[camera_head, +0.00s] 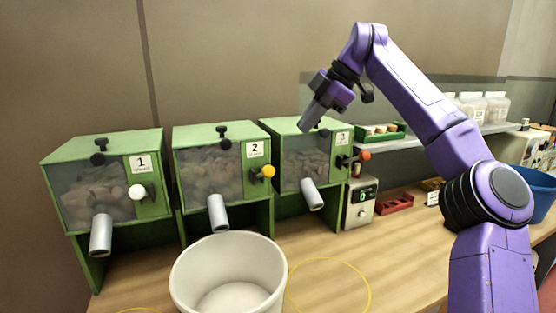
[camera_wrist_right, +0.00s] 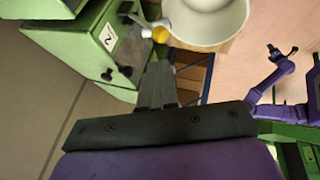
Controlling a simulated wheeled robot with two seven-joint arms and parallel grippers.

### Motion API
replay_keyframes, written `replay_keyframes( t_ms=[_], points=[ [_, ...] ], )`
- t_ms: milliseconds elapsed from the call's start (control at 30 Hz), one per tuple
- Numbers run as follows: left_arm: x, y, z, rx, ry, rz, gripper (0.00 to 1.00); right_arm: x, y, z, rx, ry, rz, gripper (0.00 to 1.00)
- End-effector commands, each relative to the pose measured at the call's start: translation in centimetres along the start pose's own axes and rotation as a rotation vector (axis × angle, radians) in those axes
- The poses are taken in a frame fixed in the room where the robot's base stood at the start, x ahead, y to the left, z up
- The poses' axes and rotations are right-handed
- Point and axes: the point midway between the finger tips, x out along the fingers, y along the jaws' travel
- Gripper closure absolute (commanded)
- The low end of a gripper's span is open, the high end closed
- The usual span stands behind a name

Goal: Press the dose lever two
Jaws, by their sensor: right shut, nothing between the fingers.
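Dispenser two (camera_head: 208,135) is a green box with a clear front, a "2" label and a grey spout. Its dose lever (camera_head: 268,172) has a yellow knob on the right of the front. The knob also shows in the right wrist view (camera_wrist_right: 160,35), just beyond the fingertips with a visible gap. My right gripper (camera_head: 308,120) is shut and empty, raised above and to the right of the lever, in front of dispenser three. Its fingers (camera_wrist_right: 157,72) point toward the knob.
A white bucket (camera_head: 182,275) stands in front of dispenser two. A yellow ring (camera_head: 368,290) marks the table beside it. A scale (camera_head: 360,208) stands right of dispenser three.

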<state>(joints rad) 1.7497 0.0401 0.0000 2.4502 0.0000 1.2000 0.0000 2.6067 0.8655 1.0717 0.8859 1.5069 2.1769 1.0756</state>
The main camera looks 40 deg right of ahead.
Motion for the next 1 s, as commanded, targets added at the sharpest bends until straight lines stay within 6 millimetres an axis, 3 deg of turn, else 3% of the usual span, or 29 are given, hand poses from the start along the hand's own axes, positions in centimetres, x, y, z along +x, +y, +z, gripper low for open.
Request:
replay_keyframes(
  t_ms=[300, 500, 700, 1000],
  points=[
    [-0.1, 0.0, -0.1, 0.000, 0.000, 0.000, 0.64, 7.1, 0.0, 0.0, -0.002, 0.000, -0.007, 1.00],
    [-1.0, -0.1, -0.4, 0.000, 0.001, 0.000, 0.64, 10.4, 0.1, -0.2, -0.003, 0.000, -0.005, 1.00],
    [-1.2, -0.1, -0.5, 0.000, 0.000, 0.000, 0.64, 11.9, 0.1, -0.1, -0.002, 0.000, -0.002, 1.00],
    [-1.1, -0.1, -0.5, 0.000, 0.000, 0.000, 0.64, 12.0, 0.0, 0.0, -0.002, 0.000, -0.001, 1.00]
  ],
)
